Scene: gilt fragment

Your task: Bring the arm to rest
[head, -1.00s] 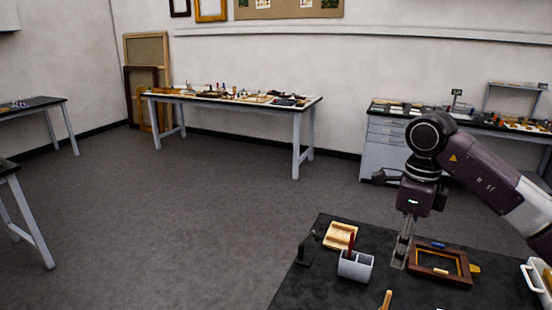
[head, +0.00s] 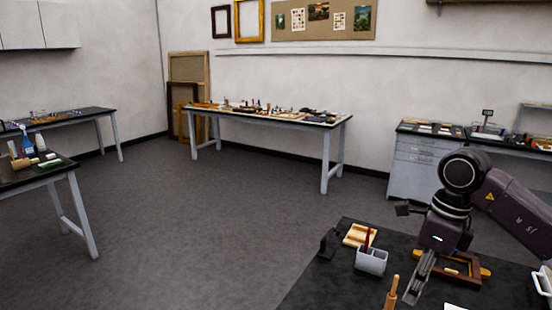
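My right arm comes in from the right edge and bends down at a black joint. Its gripper (head: 417,286) points down and a little left over the dark worktable (head: 330,285), just left of a brown wooden frame (head: 462,280). The fingers look close together, and I cannot tell whether they are open or shut. I see nothing clearly held in them. A small gilt piece (head: 485,272) shows at the frame's right side. My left gripper is out of view.
Left of the frame are a grey holder (head: 371,262) with a red-handled tool, a light wooden block (head: 359,235), a black stand (head: 327,244) and an upright wooden handle (head: 391,292). A white-handled item (head: 543,280) sits at the right edge. Open floor lies beyond.

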